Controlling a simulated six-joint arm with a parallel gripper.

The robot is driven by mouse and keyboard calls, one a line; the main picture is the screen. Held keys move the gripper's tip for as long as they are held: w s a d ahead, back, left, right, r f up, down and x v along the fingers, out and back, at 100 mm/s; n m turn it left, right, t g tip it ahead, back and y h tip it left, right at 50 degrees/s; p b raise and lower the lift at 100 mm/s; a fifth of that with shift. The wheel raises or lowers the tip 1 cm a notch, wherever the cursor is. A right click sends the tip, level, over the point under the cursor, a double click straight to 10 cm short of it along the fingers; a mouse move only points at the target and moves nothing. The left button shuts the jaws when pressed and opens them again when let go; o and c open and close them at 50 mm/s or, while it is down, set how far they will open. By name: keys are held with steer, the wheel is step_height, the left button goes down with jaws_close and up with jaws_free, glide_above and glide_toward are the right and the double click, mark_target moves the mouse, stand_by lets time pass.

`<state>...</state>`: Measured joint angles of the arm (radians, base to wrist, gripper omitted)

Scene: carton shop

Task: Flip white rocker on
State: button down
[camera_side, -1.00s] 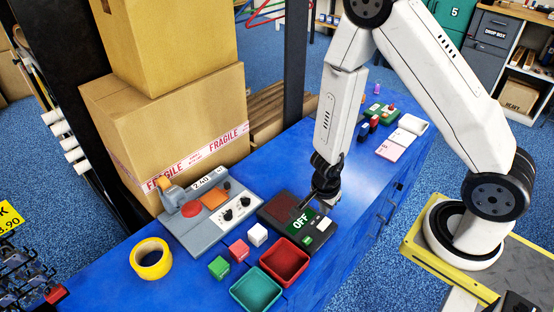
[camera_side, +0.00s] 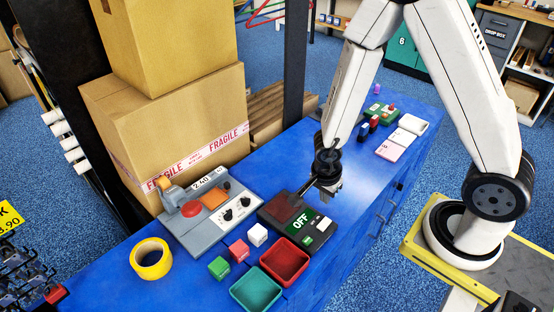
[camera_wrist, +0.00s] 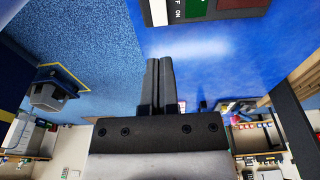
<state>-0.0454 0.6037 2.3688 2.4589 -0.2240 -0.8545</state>
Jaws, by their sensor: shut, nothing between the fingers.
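The white rocker (camera_side: 323,224) sits at the right end of a dark control panel (camera_side: 272,209) on the blue bench. In the wrist view the rocker (camera_wrist: 157,12) is at the top edge, partly cut off, next to printed ON lettering. My gripper (camera_side: 334,196) is above and behind the panel's right end in the side view, apart from the rocker. In the wrist view its two fingers (camera_wrist: 160,64) are together with nothing between them. The rocker's exact tilt is too small to tell.
A grey console (camera_side: 210,213) with a red button and knobs stands left of the panel. Red (camera_side: 284,262) and teal (camera_side: 256,291) trays, small cubes and yellow tape (camera_side: 151,258) lie in front. Cartons (camera_side: 175,130) stand behind.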

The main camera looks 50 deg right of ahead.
mark_target(327, 220)
steer(key=shift+a+r, duration=0.2)
steer(key=shift+r, duration=1.2)
steer(key=shift+d, duration=0.7)
steer(key=shift+f, duration=0.15)
steer(key=shift+d+f, duration=0.3)
steer(key=shift+f, duration=1.95)
steer(key=shift+d+f, duration=0.35)
steer(key=shift+f, duration=1.9)
steer(key=shift+d+f, duration=0.3)
steer(key=shift+f, duration=1.95)
steer(key=shift+f, duration=0.1)
